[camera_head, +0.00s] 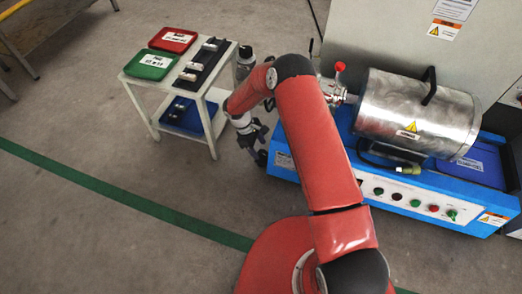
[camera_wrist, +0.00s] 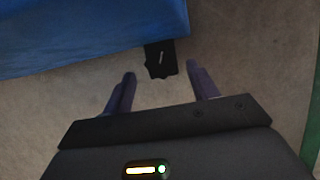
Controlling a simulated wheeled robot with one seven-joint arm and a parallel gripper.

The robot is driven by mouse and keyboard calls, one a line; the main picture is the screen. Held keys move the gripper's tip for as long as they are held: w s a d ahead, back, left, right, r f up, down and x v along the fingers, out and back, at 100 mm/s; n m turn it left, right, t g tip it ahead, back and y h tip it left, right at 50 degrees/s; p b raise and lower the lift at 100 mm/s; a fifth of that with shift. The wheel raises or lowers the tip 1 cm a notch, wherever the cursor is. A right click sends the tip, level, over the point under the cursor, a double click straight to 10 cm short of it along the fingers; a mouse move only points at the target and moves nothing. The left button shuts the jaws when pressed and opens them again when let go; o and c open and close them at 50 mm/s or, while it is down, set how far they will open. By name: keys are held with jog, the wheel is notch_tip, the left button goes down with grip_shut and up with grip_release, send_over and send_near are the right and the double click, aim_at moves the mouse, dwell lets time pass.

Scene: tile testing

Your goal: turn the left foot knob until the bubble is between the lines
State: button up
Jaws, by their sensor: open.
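A black foot knob (camera_wrist: 160,62) with a pale mark juts out from under the edge of the blue machine base (camera_wrist: 70,30) in the wrist view. My gripper (camera_wrist: 161,78) is open, with one finger to each side. The knob shows just ahead of the gap, around fingertip level; no contact is visible, and I cannot tell the depth. In the head view my gripper (camera_head: 252,140) is low beside the left end of the blue base (camera_head: 285,160), and a dark foot part (camera_head: 262,158) shows just below it. I cannot make out a bubble or its lines.
A steel drum (camera_head: 400,105) with a red-knobbed lever (camera_head: 340,67) sits on the blue base. A white cart (camera_head: 150,85) with red and green bins stands to the left. The floor (camera_head: 120,240) in front is clear, crossed by a green line (camera_head: 110,193).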

aim_at(261, 153)
jog(key=shift+x, duration=1.45)
jog(key=c, duration=1)
jog(key=shift+s+n+t+b, duration=0.15)
jog(key=shift+n+t+b, duration=0.15)
jog(key=shift+n+b, duration=0.45)
jog(key=shift+n+t, duration=0.4)
jog(key=shift+n, duration=0.85)
jog(key=o, duration=1)
